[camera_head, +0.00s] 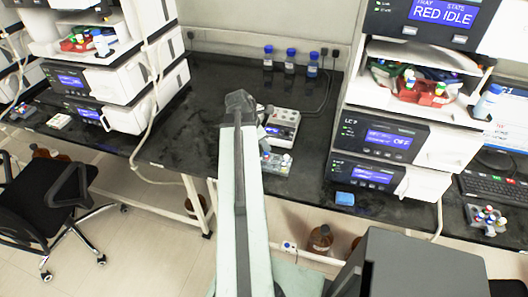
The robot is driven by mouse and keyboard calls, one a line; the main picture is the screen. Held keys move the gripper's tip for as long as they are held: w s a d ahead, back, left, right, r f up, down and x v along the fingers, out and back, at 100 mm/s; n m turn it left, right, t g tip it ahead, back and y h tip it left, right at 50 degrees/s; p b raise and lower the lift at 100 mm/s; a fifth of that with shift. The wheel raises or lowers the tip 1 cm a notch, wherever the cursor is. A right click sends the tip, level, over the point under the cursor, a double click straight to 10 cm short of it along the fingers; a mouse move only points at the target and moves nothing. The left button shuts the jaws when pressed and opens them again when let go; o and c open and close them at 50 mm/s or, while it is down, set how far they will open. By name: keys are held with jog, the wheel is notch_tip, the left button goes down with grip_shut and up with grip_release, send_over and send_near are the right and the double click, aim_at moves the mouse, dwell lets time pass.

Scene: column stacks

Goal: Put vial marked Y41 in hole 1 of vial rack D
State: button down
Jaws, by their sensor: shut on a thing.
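My arm reaches up from the bottom of the picture to the black bench. Its end hides most of my gripper (264,114); only a small dark part shows just right of the arm's end. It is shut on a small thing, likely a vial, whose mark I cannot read. A grey vial rack (276,172) with a few coloured caps stands near the bench's front edge, right of my arm. Another rack (489,222) with several capped vials stands at the far right. More coloured caps show on the instrument stacks. No rack letter, hole number or Y41 mark is readable.
A white bench device (284,126) with a display stands beside my arm's end. Three blue-capped bottles (290,60) stand at the back. Tall instrument stacks flank the bench at left (140,96) and right (385,138). A blue block (345,198) lies at the front edge. Bench left of my arm is clear.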

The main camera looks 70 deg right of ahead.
jog(key=shift+w+a+f+b, duration=0.1)
jog(key=shift+a+f+b, duration=0.05)
jog(key=shift+f+b, duration=0.55)
jog(key=shift+w+a+f+b, duration=0.15)
jog(key=shift+f+b, duration=0.4)
jog(key=shift+f, duration=0.2)
jog(key=shift+w+a+f+b, duration=0.1)
jog(key=shift+a+f+b, duration=0.05)
jog(key=shift+f+b, duration=0.55)
jog(key=shift+a+f+b, duration=0.1)
jog(key=shift+f+b, duration=0.45)
jog(key=shift+f, duration=0.05)
dwell(0.3)
jog(key=shift+f+b, duration=0.5)
jog(key=c, duration=1.2)
grip_release()
jog(key=shift+c, duration=0.2)
jog(key=o, duration=0.3)
